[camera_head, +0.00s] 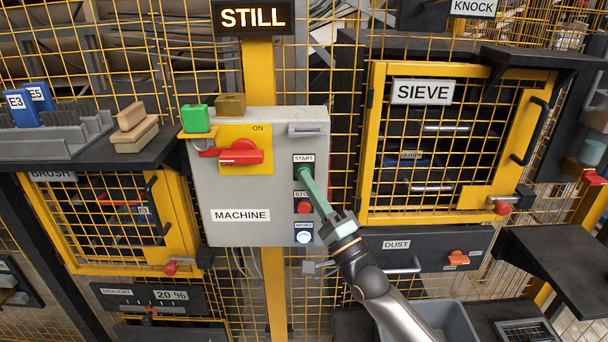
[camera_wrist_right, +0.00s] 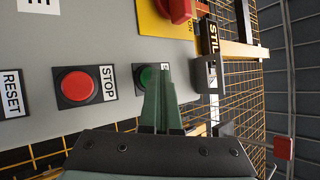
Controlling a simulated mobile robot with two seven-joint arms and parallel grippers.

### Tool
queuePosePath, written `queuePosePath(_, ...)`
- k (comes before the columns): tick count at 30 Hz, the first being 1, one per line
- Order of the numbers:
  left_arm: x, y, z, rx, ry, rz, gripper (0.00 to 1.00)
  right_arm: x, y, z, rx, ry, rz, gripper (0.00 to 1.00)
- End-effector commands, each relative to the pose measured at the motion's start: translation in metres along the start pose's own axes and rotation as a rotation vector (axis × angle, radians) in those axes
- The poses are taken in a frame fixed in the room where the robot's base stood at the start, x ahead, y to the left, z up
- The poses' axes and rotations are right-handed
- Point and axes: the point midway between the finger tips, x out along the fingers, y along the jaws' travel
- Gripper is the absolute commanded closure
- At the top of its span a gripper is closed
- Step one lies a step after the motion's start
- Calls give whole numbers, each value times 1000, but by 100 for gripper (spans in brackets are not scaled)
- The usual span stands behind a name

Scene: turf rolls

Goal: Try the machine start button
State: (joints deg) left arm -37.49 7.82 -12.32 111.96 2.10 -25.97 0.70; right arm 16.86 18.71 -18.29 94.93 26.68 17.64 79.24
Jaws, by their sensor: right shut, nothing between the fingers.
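The grey machine box (camera_head: 230,190) is on a yellow post, with a START label (camera_head: 304,158) at its upper right. My right gripper (camera_head: 305,174) is shut and empty, its green fingertips over the start button. In the right wrist view the green start button (camera_wrist_right: 146,76) shows just left of my fingertips (camera_wrist_right: 160,72), which hide part of it. I cannot tell whether they touch it. The red stop button (camera_head: 304,207) and the pale reset button (camera_head: 304,236) sit below. A lit sign above reads STILL (camera_head: 253,18). My left gripper is out of view.
A red rotary switch (camera_head: 240,155) sits on a yellow plate marked ON. A green block (camera_head: 195,118) and a brown block (camera_head: 231,104) rest at the box's top left. The yellow SIEVE door (camera_head: 366,150) is to the right, the BRUSH door (camera_head: 185,222) to the left.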

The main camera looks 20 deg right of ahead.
Motion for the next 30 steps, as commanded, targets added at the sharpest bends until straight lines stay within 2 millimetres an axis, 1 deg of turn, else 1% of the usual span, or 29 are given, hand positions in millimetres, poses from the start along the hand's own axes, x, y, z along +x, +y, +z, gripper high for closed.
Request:
queuePosePath(10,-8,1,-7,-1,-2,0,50,-10,-8,7,1,1,1,100)
queuePosePath(21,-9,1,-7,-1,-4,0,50,-13,-10,9,1,1,1,100)
queuePosePath(30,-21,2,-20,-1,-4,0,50,-32,-25,23,1,1,2,100)
